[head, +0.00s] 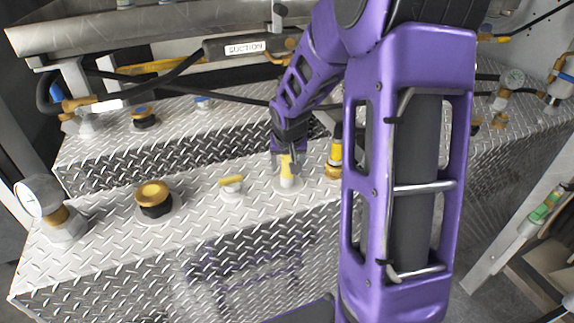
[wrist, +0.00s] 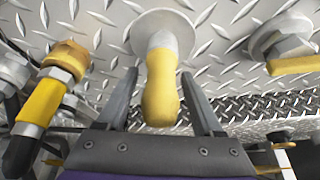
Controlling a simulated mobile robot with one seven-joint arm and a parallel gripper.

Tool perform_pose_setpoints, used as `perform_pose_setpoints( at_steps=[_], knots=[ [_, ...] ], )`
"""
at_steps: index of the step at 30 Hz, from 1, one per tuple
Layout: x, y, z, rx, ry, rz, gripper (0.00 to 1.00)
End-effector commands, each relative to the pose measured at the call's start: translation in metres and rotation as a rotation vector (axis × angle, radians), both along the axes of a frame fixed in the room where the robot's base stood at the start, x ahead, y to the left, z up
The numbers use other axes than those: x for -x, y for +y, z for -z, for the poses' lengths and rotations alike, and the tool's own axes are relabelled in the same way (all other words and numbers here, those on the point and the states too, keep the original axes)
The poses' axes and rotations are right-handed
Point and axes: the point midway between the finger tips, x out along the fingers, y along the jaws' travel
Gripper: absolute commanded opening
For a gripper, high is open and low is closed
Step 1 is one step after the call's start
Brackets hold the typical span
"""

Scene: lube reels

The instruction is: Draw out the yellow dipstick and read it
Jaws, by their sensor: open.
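The yellow dipstick (head: 286,167) has a yellow grip on a pale grey collar and stands upright in a round flange on the lower diamond-plate step. In the wrist view its yellow handle (wrist: 161,88) lies between the two fingers. My gripper (head: 287,160) is at the handle from above and behind. In the wrist view my gripper (wrist: 160,95) is open, with one finger on each side of the handle and a visible gap at both sides. The dipstick's rod is hidden below the flange.
Farther left are a yellow-capped filler (head: 154,196) and a gauge (head: 42,197). A black hose (head: 215,90) crosses the upper step behind.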

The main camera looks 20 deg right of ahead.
Motion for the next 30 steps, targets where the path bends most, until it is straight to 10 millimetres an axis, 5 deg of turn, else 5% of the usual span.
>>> perform_pose_setpoints(
  at_steps=[7, 18, 25, 30],
  knots=[
    [0.000, 0.000, 0.000, 0.000, 0.000, 0.000, 0.66],
    [0.000, 0.000, 0.000, 0.000, 0.000, 0.000, 0.00],
    [0.000, 0.000, -0.003, 0.000, 0.000, 0.000, 0.00],
    [0.000, 0.000, -0.025, 0.000, -0.001, 0.000, 0.00]
  ],
)
